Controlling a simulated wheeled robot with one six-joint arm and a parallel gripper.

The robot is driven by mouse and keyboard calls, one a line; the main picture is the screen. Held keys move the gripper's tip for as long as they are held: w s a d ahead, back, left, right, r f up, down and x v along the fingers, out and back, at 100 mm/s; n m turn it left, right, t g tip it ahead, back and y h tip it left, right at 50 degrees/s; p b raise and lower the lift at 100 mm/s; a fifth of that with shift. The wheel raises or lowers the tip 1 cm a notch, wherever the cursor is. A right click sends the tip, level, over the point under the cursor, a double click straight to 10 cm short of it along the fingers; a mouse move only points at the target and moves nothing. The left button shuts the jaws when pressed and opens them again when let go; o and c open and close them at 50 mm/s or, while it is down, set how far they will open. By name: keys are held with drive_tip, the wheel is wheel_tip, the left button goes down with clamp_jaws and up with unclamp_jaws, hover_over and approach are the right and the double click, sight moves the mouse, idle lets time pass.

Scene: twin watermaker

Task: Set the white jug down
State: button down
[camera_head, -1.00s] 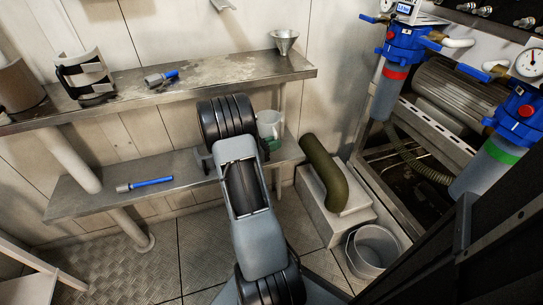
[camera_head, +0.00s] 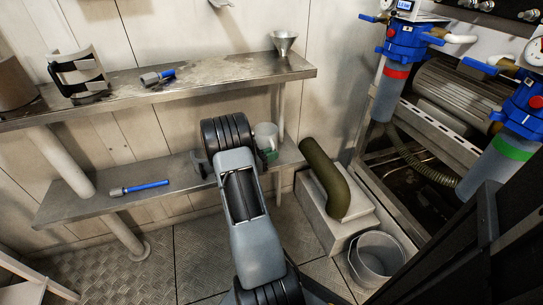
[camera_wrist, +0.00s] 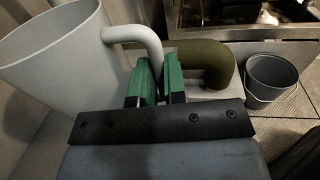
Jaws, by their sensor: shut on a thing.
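The white jug (camera_head: 266,134) is at the right end of the lower metal shelf (camera_head: 90,204), partly hidden behind my arm in the head view. In the wrist view the jug (camera_wrist: 62,70) fills the left side, with its handle (camera_wrist: 140,36) curving down between the green fingertips. My gripper (camera_wrist: 160,82) is shut on the jug's handle; its green tips also show in the head view (camera_head: 269,154). The jug is close to upright. The jug's base is hidden, so I cannot tell whether it touches the shelf.
A blue-handled tool (camera_head: 140,188) lies on the lower shelf at left. The upper shelf (camera_head: 215,80) overhangs, with a funnel (camera_head: 284,42) at its right end. A green bent hose (camera_head: 326,178) and a grey bucket (camera_head: 376,258) stand to the right. The lower shelf's middle is bare.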

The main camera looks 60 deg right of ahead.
drive_tip(key=shift+f, duration=0.15)
drive_tip(key=c, duration=1.2)
unclamp_jaws()
